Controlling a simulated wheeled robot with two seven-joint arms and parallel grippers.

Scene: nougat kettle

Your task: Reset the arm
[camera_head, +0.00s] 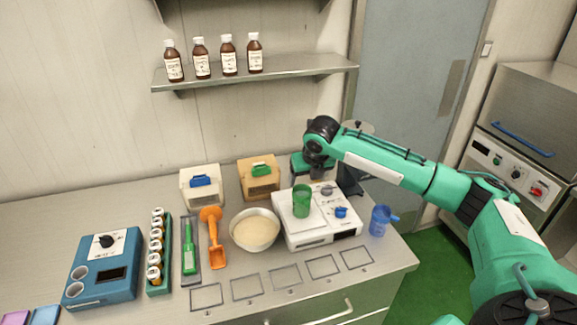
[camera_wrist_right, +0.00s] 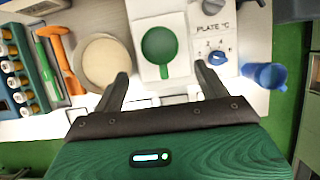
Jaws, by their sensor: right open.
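My right arm reaches in from the right of the head view, and its gripper (camera_head: 318,165) hangs over the back of the white hot plate. In the right wrist view the right gripper (camera_wrist_right: 158,88) is open, its two dark fingers apart with nothing between them. A green cup (camera_head: 302,201) stands on the white hot plate (camera_head: 318,236); in the wrist view the cup (camera_wrist_right: 160,46) shows from above, beyond the fingers and apart from them. My left gripper is not in view.
A blue cup (camera_head: 380,220) stands right of the plate, near the counter's edge. A bowl of pale powder (camera_head: 255,230), an orange scoop (camera_head: 214,240), a green tool (camera_head: 189,250) and a rack of vials (camera_head: 157,255) stand to the left. Several brown bottles (camera_head: 201,58) line the shelf.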

